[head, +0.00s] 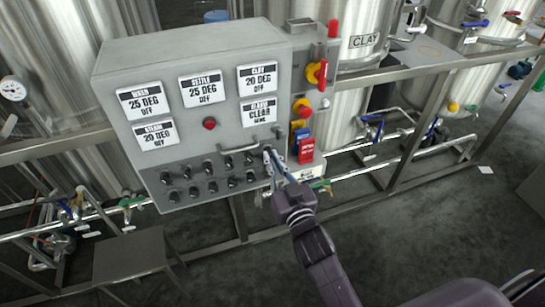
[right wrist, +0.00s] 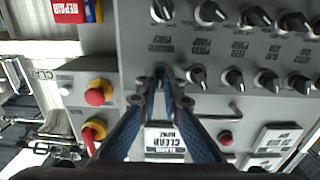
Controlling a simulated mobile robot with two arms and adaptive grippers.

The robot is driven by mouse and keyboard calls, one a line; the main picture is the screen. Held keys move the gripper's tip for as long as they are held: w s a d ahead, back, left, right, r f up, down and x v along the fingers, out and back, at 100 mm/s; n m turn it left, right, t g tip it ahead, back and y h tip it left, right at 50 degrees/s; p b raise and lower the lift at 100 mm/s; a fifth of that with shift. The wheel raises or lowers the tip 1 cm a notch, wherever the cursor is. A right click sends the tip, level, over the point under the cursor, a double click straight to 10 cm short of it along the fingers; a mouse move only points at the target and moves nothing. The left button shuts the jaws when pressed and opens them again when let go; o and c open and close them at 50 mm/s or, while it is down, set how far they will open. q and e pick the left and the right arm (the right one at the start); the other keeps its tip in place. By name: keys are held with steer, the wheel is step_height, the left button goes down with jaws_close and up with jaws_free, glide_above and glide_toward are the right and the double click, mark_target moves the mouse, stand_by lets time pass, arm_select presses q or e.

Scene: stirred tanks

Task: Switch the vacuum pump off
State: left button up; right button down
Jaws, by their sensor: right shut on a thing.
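The control box (head: 190,60) is a grey panel with rows of small black knobs on its lower part. My right gripper (head: 274,165) reaches up to the right end of the upper knob row. In the right wrist view, which shows the panel upside down, its fingertips (right wrist: 164,84) are shut on the end knob (right wrist: 161,70). The label by this knob (right wrist: 160,48) seems to read vacuum pump. The fingers partly hide the knob, so its exact setting is unclear. My left gripper is not in view.
White label plates (head: 203,89) sit above the knobs. Red and yellow emergency buttons (head: 303,107) and a red tag (head: 306,150) are close on the right. A metal rail (head: 410,140) and steel tanks (head: 352,50) stand around the box. The floor in front is mostly clear.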

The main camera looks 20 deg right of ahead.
steer(key=n+p, duration=0.1)
steer(key=n, duration=0.4)
steer(key=shift+n, duration=0.4)
stand_by(0.4)
steer(key=c, duration=2.1)
jaws_free()
steer(key=shift+s, duration=0.1)
steer(key=s, duration=1.1)
steer(key=shift+s+d, duration=0.2)
steer(key=shift+s, duration=0.2)
